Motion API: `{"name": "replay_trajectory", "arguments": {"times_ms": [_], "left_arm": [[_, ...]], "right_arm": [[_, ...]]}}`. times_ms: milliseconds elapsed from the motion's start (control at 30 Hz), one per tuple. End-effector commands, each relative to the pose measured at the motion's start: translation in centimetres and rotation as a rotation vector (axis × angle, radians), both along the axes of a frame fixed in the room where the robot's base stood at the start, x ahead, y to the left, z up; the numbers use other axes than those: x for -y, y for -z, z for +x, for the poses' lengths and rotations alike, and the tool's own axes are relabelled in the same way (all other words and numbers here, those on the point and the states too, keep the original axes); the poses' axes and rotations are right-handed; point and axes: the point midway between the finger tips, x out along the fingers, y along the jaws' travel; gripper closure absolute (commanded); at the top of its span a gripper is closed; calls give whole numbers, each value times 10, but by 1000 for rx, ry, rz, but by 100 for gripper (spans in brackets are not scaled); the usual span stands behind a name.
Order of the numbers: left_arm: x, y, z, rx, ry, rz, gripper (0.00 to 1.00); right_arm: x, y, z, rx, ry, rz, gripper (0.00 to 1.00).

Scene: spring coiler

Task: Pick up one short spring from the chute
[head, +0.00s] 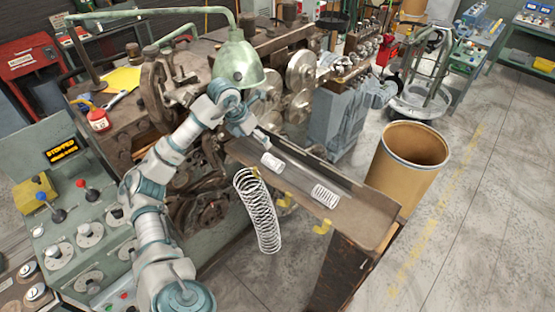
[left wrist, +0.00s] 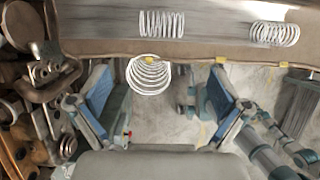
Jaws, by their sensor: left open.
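Two short white springs lie on the sloping metal chute (head: 370,205). The upper short spring (head: 272,162) is close to my left gripper (head: 260,139), and the lower short spring (head: 326,195) lies further down. In the left wrist view the two short springs (left wrist: 161,24) (left wrist: 274,34) lie beyond the fingertips, near the top edge. My left gripper (left wrist: 162,78) shows there with its blue-padded fingers wide apart and no spring held. A long white spring (head: 257,210) hangs beside the chute, and its coils (left wrist: 148,76) appear between the fingers in the wrist view. My right gripper is not seen.
Yellow hooks (head: 322,227) line the chute's near edge. A brown drum (head: 405,160) stands past the chute's lower end. The coiling machine's wheels (head: 300,72) and a green lamp (head: 237,62) crowd the space around my left arm.

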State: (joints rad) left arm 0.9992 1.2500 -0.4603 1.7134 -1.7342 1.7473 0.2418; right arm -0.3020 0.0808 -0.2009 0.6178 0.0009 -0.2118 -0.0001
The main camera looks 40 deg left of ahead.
Motion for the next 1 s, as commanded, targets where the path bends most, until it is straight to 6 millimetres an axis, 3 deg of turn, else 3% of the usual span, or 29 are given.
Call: {"name": "replay_trajectory", "arguments": {"times_ms": [300,1000], "left_arm": [[8,72,31,-7,3,-4,0],[15,139,67,-2,3,-4,0]], "right_arm": [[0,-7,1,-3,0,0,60],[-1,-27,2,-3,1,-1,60]]}}
